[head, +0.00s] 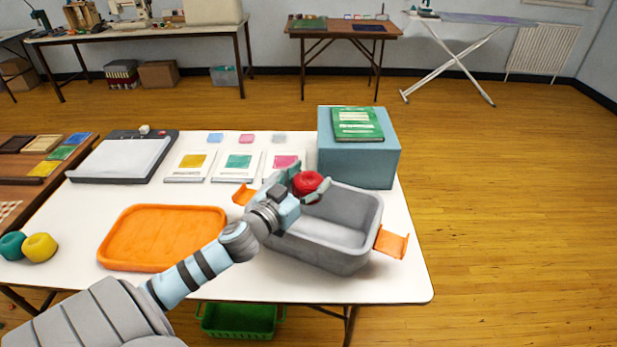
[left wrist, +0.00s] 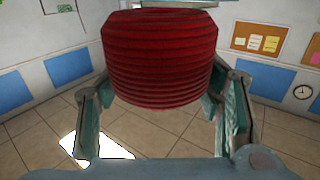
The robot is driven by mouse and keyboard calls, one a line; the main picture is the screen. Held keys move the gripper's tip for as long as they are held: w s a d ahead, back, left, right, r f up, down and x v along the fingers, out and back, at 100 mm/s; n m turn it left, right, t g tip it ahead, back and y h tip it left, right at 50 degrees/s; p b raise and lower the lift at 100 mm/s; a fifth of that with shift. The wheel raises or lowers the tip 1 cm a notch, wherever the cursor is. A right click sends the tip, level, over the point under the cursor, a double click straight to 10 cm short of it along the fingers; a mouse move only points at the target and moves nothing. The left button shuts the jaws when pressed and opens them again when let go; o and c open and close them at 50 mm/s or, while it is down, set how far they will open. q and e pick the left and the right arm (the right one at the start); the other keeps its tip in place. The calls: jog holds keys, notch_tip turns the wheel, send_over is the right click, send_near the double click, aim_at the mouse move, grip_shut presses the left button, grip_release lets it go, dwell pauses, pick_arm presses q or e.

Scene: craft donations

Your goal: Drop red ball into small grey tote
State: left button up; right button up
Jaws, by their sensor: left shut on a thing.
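The red ball (head: 306,184), a ribbed ball like wound yarn, is between the fingers of my left gripper (head: 310,186). My left gripper is shut on it. In the left wrist view the red ball (left wrist: 160,60) fills the upper middle, with a finger on each side. The small grey tote (head: 350,240) stands on the white table and has orange handles. The ball and gripper appear over the tote's back left part; their exact height above it is hard to tell. The tote's visible floor is bare. My right gripper is not in view.
An orange tray (head: 160,238) lies left of the tote. A blue-grey box (head: 365,162) with a green book (head: 357,124) on top stands behind it. A teal ball (head: 12,246) and a yellow ball (head: 40,247) sit at the far left. Sample cards (head: 238,165) lie behind.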

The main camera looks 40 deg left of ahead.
pick_arm(q)
jog(key=o, duration=1.2)
jog(key=s, duration=1.2)
jog(key=shift+d, duration=0.35)
